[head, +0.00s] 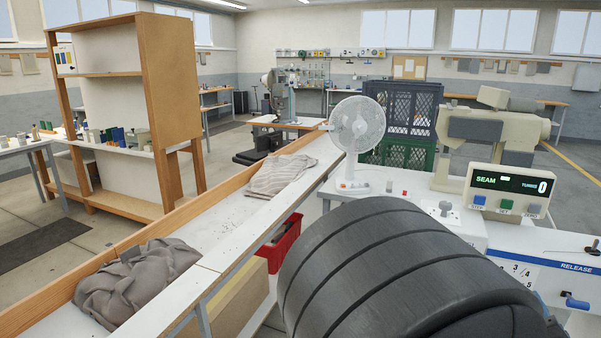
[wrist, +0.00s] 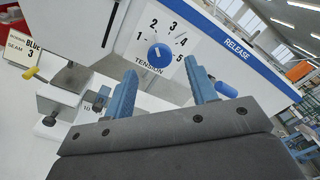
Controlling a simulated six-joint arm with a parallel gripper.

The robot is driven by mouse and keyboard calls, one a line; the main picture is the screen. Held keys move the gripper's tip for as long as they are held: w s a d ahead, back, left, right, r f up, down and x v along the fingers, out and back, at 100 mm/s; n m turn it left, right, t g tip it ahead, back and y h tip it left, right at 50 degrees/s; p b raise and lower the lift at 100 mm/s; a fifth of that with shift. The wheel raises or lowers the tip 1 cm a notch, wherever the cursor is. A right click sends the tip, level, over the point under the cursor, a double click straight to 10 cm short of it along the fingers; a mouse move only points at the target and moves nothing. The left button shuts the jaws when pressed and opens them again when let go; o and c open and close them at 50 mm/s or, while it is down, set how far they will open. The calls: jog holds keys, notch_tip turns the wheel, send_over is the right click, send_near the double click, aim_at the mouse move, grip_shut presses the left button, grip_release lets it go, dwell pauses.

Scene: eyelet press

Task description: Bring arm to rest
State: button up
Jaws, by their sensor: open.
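My gripper (wrist: 161,68) shows in the wrist view with its two blue fingers apart and nothing between them. The fingers point toward a white machine front with a blue tension dial (wrist: 161,55), numbered 1 to 5. A blue RELEASE stripe (wrist: 238,50) and a blue lever (wrist: 226,90) are to the right of the fingers. In the head view my gripper is not visible. The press panel (head: 508,190) there reads SEAM and TURNS 0, and the RELEASE strip (head: 575,267) shows below it.
Grey cloth bundles (head: 135,283) (head: 282,176) lie in a wood-edged trough to the left. A red bin (head: 280,245) is below the trough. In the wrist view, metal clamp blocks (wrist: 58,105) are left of the fingers.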

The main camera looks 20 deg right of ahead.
jog(key=shift+x, duration=2.1)
jog(key=v, duration=1.7)
jog(key=x, duration=1.7)
jog(key=shift+s+a+m, duration=0.55)
jog(key=shift+m, duration=0.95)
jog(key=shift+s+a+m, duration=0.5)
jog(key=shift+m, duration=1)
jog(key=shift+s+a+m, duration=0.55)
jog(key=shift+m, duration=0.95)
